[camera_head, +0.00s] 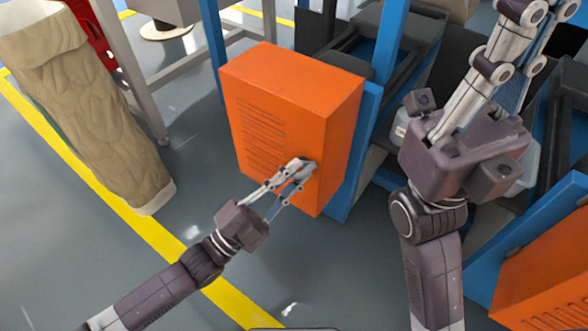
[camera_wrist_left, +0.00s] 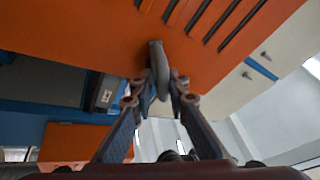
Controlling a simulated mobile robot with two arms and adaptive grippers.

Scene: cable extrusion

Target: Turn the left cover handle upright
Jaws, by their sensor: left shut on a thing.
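The orange cover (camera_head: 290,85) is a box-shaped housing with a louvred front face, in the middle of the head view. It also fills the top of the left wrist view (camera_wrist_left: 85,35). A small grey handle (camera_wrist_left: 157,62) sticks out from its face, near the lower right corner in the head view. My left gripper (camera_head: 304,170) is at that corner, and its fingers are shut on the handle, one on each side in the wrist view (camera_wrist_left: 162,92). The fingers partly hide the handle, so I cannot tell its exact angle. My right gripper (camera_head: 508,45) is raised at the upper right, away from this cover.
Blue frame posts (camera_head: 392,35) stand behind the cover. Another orange panel (camera_head: 545,285) is at the lower right. The grey floor (camera_head: 205,175) in front of the cover is clear.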

